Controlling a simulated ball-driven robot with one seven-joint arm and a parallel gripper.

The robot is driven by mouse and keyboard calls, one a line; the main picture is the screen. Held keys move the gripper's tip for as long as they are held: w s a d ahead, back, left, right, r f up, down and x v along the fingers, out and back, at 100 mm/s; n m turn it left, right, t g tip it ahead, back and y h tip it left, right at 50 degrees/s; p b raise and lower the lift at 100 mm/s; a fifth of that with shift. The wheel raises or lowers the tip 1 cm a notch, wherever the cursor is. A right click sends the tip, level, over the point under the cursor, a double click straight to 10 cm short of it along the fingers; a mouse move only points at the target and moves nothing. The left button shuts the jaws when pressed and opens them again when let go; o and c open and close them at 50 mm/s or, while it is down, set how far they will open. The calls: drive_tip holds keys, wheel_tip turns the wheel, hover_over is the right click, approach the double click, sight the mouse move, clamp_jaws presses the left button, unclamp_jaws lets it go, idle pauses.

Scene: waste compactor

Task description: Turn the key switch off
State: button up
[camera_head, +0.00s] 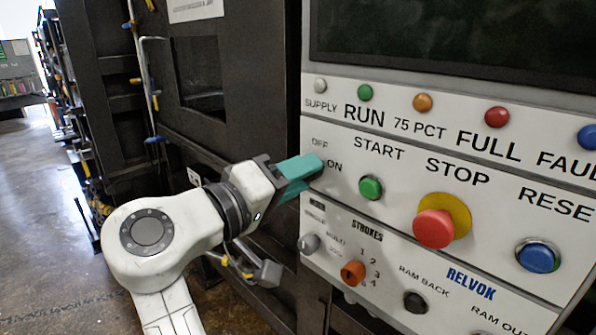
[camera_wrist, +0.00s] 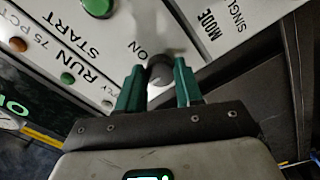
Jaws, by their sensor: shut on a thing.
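My gripper (camera_head: 312,165) has teal fingers and reaches from the left to the panel, at the OFF and ON labels under SUPPLY. In the wrist view my gripper (camera_wrist: 158,84) has its two fingers on either side of the key switch (camera_wrist: 158,75), a small dark round part with a pale grey piece below it. The fingers are shut on it. The fingers hide the key switch in the head view. The ON label shows beside it in both views. I cannot tell which way the key is turned.
The white control panel (camera_head: 400,210) carries a green START button (camera_head: 370,187), a red STOP button (camera_head: 434,228) on a yellow ring, and a blue button (camera_head: 538,255). Below are a grey MODE knob (camera_head: 309,243) and an orange STROKES knob (camera_head: 353,272). A dark screen is above.

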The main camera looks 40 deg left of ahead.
idle(0.3)
drive_tip(key=o, duration=1)
drive_tip(key=shift+o, duration=0.2)
drive_tip(key=shift+s, duration=0.1)
drive_tip(key=s+a+b, duration=0.1)
drive_tip(key=s+b, duration=0.2)
drive_tip(key=s, duration=0.7)
drive_tip(key=shift+s, duration=0.35)
